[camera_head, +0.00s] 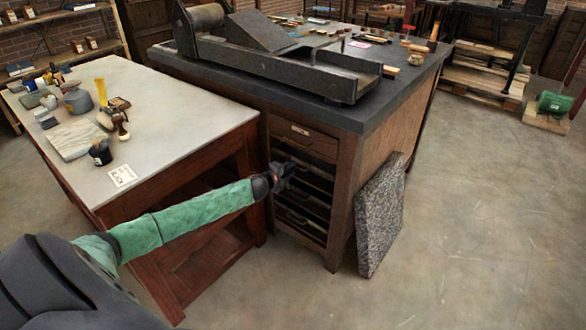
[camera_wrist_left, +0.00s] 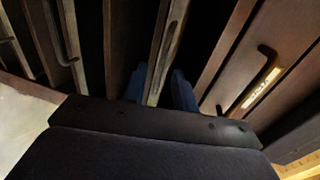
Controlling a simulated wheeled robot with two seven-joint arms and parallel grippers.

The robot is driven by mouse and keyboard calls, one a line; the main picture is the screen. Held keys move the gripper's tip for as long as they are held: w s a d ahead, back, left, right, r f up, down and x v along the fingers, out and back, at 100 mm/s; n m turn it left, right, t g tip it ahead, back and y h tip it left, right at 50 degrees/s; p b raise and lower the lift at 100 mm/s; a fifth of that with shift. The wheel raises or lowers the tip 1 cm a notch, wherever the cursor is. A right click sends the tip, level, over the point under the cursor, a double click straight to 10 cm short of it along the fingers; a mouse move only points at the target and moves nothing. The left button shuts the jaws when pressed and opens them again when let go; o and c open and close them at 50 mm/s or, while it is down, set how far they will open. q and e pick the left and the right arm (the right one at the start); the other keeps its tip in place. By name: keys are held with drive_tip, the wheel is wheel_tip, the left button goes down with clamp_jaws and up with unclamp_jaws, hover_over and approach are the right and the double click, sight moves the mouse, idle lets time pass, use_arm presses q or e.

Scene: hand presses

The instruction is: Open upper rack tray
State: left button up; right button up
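The wooden cabinet (camera_head: 345,200) has an open-fronted rack of stacked trays below a closed top drawer (camera_head: 303,136). My left gripper (camera_head: 288,174) is at the rack front, near the upper trays, and hides part of them. In the left wrist view, its two bluish fingers (camera_wrist_left: 164,90) stand on either side of a thin wooden tray front (camera_wrist_left: 168,45). They look open, with narrow dark gaps beside the wood; contact is not clear. The drawer's dark handle and pale label (camera_wrist_left: 262,88) show to the right there. My right gripper is out of view.
A pale-topped table (camera_head: 190,115) with tools and jars stands left of the cabinet. A heavy press (camera_head: 275,60) sits on the cabinet top. A speckled stone slab (camera_head: 380,215) leans on its right side.

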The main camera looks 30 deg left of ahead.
use_arm(q)
drive_tip(key=shift+x, duration=0.9)
clamp_jaws()
